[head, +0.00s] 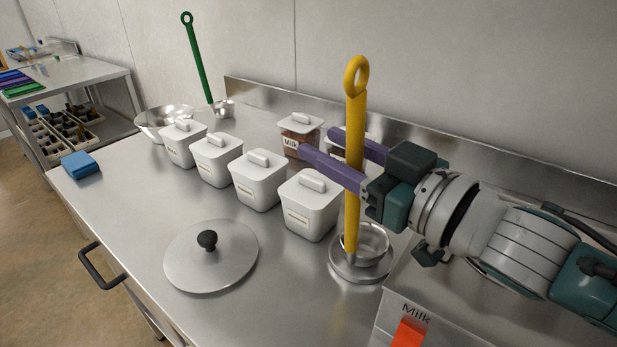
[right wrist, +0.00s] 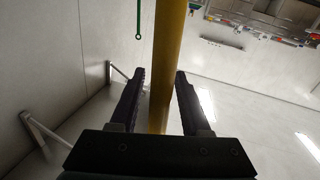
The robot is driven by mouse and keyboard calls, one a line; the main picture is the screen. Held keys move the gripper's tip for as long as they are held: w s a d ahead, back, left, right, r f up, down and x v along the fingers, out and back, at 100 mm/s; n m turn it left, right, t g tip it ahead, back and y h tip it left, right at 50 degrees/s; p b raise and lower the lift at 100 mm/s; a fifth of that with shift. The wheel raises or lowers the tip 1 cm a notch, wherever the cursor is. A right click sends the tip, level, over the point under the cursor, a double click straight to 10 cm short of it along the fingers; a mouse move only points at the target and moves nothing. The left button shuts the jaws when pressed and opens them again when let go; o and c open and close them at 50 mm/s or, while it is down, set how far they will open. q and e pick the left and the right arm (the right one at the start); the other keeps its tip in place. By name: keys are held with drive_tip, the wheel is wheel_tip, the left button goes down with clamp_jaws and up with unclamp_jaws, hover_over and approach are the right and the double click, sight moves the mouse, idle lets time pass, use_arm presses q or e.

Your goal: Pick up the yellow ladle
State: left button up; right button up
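The yellow ladle (head: 355,118) stands upright in the head view, its ring at the top and its lower end at a small metal bowl (head: 366,244) on a round metal base. My right gripper (head: 322,144) is open, with its two purple fingers reaching past either side of the ladle's handle. In the right wrist view the yellow handle (right wrist: 168,60) runs between the two dark fingers, with a gap visible on both sides. My left gripper is not in view.
White lidded containers (head: 257,180) stand in a row left of the ladle. A round metal lid (head: 211,258) lies in front. A green ladle (head: 196,60) and metal bowl (head: 160,121) stand farther back, and a blue cloth (head: 80,164) lies at the left edge.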

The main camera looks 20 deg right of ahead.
clamp_jaws()
drive_tip(key=shift+r, duration=0.1)
idle(0.4)
